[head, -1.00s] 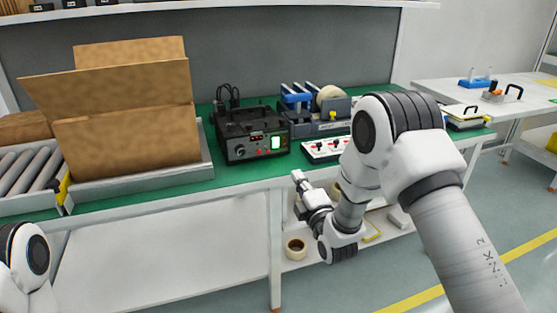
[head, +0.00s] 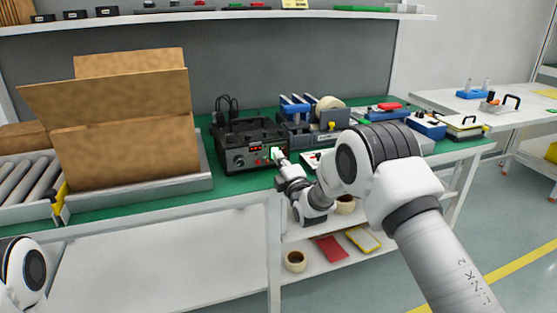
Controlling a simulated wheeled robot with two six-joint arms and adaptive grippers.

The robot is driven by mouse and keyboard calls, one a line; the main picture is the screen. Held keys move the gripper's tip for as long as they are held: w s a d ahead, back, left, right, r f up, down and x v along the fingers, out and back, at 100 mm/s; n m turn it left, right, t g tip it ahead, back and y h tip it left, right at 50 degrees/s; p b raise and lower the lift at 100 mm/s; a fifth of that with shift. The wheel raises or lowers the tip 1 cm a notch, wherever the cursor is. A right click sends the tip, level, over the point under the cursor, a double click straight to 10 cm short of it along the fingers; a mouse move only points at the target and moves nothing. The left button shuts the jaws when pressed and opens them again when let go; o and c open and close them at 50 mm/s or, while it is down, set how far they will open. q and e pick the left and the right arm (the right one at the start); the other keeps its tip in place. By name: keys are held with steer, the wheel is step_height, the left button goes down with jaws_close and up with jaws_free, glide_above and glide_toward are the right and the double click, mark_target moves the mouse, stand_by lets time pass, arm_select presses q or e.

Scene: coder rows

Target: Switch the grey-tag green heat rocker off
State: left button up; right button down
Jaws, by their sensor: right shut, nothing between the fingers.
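The black control unit (head: 238,142) stands on the green bench top, with a knob, a red display and red buttons on its front. The lit green rocker (head: 275,152) is at the right end of that front, partly hidden by my right gripper. A grey tag cannot be made out at this size. My right gripper (head: 280,159) is shut and empty, with its tips right at the rocker; I cannot tell whether they touch it. Of my left arm only a link shows at the lower left; its gripper is out of view.
An open cardboard box (head: 125,140) stands on the left beside a roller conveyor (head: 27,177). A tape dispenser (head: 318,118) is right of the unit. A white switch panel (head: 312,160) lies partly behind my right arm. Tape rolls (head: 295,261) sit on the lower shelf.

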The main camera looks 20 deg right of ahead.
steer(key=shift+w, duration=0.45)
steer(key=shift+r, duration=0.1)
steer(key=r+p, duration=0.1)
steer(key=p, duration=0.1)
steer(key=g+p, duration=0.1)
steer(key=p, duration=0.1)
steer(key=shift+w+r+g, duration=0.3)
steer(key=shift+w+r, duration=0.05)
steer(key=shift+f+b, duration=0.35)
steer(key=shift+f, duration=0.15)
steer(key=shift+a+f, duration=0.1)
